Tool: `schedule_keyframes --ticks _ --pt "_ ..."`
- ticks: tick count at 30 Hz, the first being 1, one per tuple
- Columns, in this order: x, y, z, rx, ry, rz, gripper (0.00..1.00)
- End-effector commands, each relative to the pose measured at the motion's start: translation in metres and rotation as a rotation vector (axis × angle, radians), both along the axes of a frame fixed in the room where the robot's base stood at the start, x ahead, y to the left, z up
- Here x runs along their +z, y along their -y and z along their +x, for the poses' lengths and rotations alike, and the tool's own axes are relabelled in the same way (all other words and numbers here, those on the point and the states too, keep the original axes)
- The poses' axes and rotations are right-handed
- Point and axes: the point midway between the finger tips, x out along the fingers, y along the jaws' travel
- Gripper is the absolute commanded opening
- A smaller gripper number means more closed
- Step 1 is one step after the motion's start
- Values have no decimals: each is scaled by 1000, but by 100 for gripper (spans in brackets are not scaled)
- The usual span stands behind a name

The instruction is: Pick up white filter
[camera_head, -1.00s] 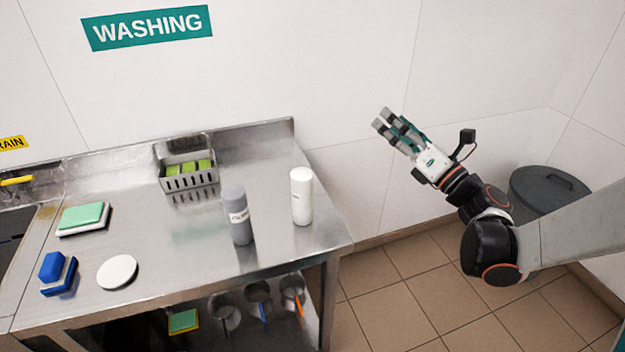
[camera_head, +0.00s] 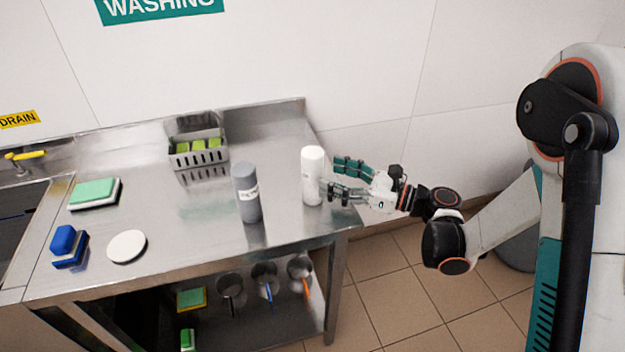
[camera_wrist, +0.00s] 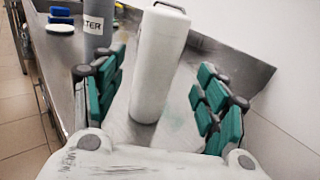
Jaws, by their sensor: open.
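The white filter (camera_head: 312,176) is a white cylinder standing upright near the right end of the steel table. My gripper (camera_head: 342,180) is open at its right side, pointing left toward it. In the wrist view the white filter (camera_wrist: 158,65) stands between the two green-padded fingers of my gripper (camera_wrist: 155,98), with bare space visible on both sides. The fingers do not appear to touch it. Its base stands on the table top.
A grey labelled cylinder (camera_head: 247,193) stands just left of the white filter. A grey basket (camera_head: 199,157) with green sponges is at the back. A white disc (camera_head: 127,246), a blue brush (camera_head: 68,246) and a green pad (camera_head: 95,192) lie left on the steel table (camera_head: 185,235).

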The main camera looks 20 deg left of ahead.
Motion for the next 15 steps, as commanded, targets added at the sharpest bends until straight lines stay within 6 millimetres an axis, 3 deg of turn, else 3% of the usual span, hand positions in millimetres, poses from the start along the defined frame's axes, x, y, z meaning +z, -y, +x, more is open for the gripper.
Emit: schedule_keyframes --ticks 8,15 --pt "-1 -16 2 0 -1 1 67" --pt "-6 -49 4 3 -1 1 67"
